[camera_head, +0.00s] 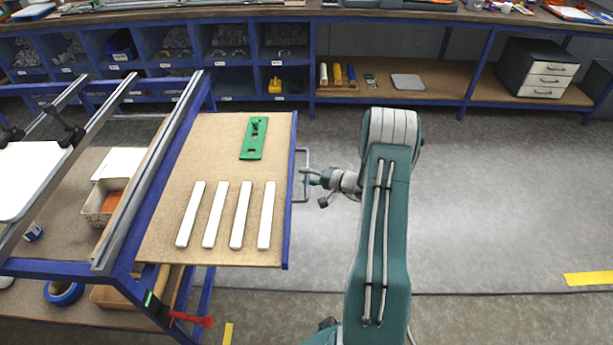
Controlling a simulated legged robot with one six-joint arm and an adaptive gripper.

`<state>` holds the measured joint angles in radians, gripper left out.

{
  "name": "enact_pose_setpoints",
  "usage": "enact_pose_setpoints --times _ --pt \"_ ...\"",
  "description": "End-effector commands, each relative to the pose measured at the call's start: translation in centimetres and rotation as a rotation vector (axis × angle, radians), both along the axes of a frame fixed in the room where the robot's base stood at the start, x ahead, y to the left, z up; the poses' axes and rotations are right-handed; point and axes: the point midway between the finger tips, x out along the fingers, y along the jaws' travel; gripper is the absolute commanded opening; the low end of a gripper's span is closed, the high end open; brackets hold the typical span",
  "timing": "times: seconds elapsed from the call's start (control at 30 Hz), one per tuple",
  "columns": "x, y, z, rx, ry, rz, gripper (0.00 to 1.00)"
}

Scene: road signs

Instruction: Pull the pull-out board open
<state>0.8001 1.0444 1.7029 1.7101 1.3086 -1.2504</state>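The pull-out board (222,150) is a brown panel with a blue front edge. It sticks out to the right from the blue-framed workbench (150,215). A grey bar handle (305,158) is fixed to its blue edge. My gripper (316,187) is at the right side of the handle, with its fingers spread apart. One fingertip overlaps the handle bar in the picture; whether it touches cannot be told. The other finger points down, clear of the bar. Several white strips and a green holder (253,138) lie on the board.
Blue shelving with bins (230,45) runs along the back, and a drawer unit (537,68) stands at the back right. A red-handled tool (192,319) juts out below the board's near left.

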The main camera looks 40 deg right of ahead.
Motion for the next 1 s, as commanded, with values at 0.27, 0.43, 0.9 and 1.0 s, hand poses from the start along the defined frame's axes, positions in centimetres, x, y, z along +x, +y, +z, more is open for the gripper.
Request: enact_pose_setpoints --times 0.27,0.43,0.9,1.0 --pt "-1.3 -0.9 0.4 -0.001 -0.002 -0.003 0.54" --pt "-4.1 -2.7 1.0 0.000 -0.002 -0.005 0.54" --pt "-9.9 -6.2 2.1 0.002 0.001 0.000 0.54" --pt "-10.0 -6.3 2.1 0.002 0.001 0.000 0.54"
